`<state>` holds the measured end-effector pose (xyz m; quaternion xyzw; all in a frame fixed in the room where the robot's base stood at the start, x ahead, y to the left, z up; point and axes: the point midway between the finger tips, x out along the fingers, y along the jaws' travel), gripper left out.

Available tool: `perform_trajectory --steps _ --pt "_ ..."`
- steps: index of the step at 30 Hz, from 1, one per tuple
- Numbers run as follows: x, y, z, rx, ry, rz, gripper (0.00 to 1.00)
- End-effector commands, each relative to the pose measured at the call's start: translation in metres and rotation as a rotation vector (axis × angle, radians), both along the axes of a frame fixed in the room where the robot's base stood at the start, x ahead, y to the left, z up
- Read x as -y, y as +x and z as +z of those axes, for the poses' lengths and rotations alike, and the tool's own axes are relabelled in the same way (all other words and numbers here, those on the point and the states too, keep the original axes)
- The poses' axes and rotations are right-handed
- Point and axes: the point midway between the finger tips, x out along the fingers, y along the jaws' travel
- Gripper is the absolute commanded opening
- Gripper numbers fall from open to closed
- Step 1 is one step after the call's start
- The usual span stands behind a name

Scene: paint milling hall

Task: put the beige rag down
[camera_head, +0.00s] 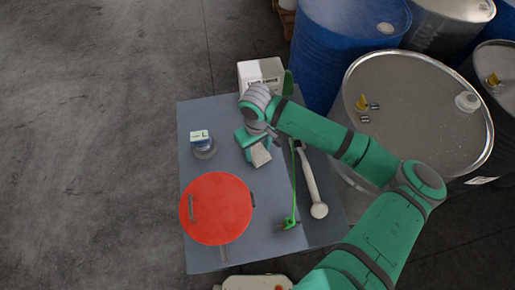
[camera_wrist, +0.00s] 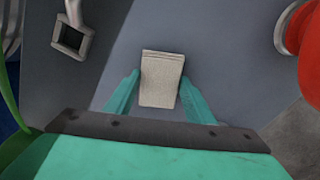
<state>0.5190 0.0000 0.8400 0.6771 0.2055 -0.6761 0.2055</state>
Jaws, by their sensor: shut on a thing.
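The beige rag (camera_wrist: 161,80) is a small folded block between the two teal fingers of my gripper (camera_wrist: 160,88) in the wrist view. In the head view the rag (camera_head: 260,155) shows at the tip of my gripper (camera_head: 256,146), over the middle of the grey table (camera_head: 222,118). My gripper is shut on the rag. I cannot tell whether the rag's underside touches the tabletop.
A red round lid (camera_head: 216,208) lies at the front left, and a small blue-and-white container (camera_head: 202,143) behind it. A green tool (camera_head: 292,190) and a grey long-handled tool (camera_head: 311,185) lie to the right. A white box (camera_head: 261,74) stands at the back. Drums (camera_head: 420,115) stand right.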

Motion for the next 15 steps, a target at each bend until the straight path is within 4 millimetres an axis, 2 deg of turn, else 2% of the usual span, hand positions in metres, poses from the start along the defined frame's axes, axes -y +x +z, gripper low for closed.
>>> perform_trajectory --steps 3,4,6,15 --pt "-0.0001 -0.0002 -0.0028 -0.001 0.001 -0.001 0.25" --pt "0.0 -0.0001 -0.0031 -0.001 0.001 -0.001 0.52" --pt "0.0001 0.0001 -0.0028 0.0 0.0 0.0 0.68" --pt "0.0002 0.0 -0.0021 0.0 0.0 0.0 0.68"
